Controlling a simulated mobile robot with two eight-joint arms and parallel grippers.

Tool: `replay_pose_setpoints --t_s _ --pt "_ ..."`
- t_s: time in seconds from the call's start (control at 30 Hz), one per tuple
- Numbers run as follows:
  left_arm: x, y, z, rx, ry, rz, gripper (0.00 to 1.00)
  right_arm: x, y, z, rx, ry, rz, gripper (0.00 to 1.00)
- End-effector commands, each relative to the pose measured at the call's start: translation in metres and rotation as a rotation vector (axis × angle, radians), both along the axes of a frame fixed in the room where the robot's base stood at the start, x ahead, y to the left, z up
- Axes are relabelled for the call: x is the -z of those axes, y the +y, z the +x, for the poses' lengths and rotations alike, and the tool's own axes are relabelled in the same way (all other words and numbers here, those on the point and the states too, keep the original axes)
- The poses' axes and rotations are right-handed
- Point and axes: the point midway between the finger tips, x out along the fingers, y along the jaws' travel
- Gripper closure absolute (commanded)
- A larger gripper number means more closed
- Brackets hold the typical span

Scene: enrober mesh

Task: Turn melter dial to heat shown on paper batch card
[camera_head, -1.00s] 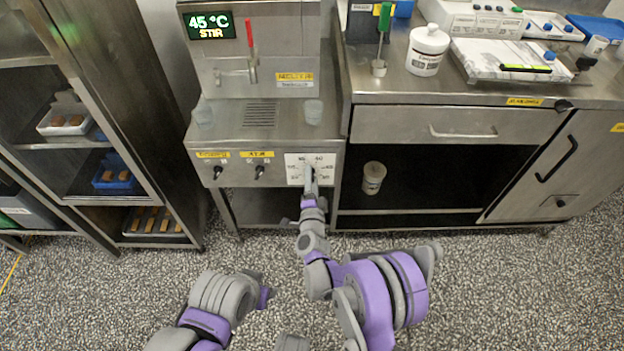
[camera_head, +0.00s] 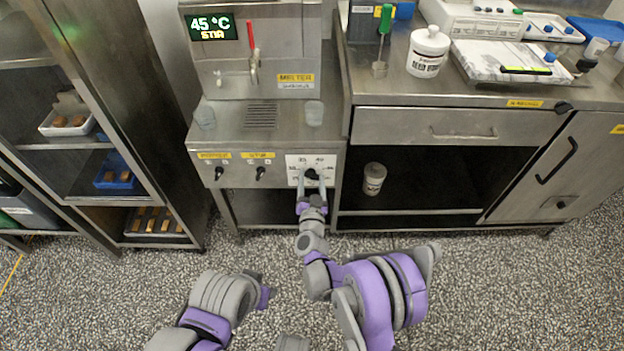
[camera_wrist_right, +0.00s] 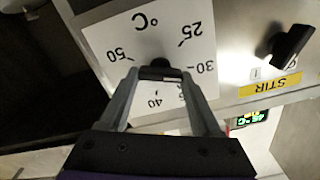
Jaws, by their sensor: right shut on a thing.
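The melter (camera_head: 255,150) is a steel unit with a lit display (camera_head: 213,27) reading 45 °C and STIR. Its dial has a black knob (camera_wrist_right: 160,70) on a white scale plate (camera_head: 325,160); 25, 30, 40 and 50 are readable in the right wrist view, upside down. My right gripper (camera_head: 311,178) is shut on the knob, one finger on each side, also in the right wrist view (camera_wrist_right: 160,75). The knob's pointer direction is not clear. I cannot make out a paper batch card.
Two black switches (camera_head: 219,173) (camera_head: 261,173) sit left of the dial under yellow labels. A steel counter (camera_head: 480,92) with a white jar (camera_head: 428,52) and a white slab (camera_head: 490,65) stands right. A shelf rack (camera_head: 110,130) stands left. The speckled floor is open in front.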

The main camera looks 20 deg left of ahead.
Motion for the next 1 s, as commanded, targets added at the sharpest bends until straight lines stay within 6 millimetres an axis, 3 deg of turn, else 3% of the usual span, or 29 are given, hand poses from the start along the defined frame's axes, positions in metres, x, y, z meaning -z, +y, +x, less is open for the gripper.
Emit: replay_pose_setpoints --t_s 0.33,0.8,0.83,1.0 --pt "-0.0005 0.0 -0.0001 0.0 0.0 0.0 0.55 0.0001 0.001 -0.0004 -0.001 -0.031 -0.11 0.91" --pt "-0.0005 0.0 -0.0001 0.0 0.0 0.0 0.55 0.0003 0.001 -0.0005 -0.001 -0.035 -0.122 0.91" --pt "-0.0005 0.0 -0.0001 0.0 0.0 0.0 0.55 0.0003 0.001 -0.0005 -0.001 -0.035 -0.122 0.33" --pt "-0.0005 0.0 -0.0001 0.0 0.0 0.0 0.55 0.0002 0.0009 -0.0004 -0.001 -0.035 -0.122 0.05"
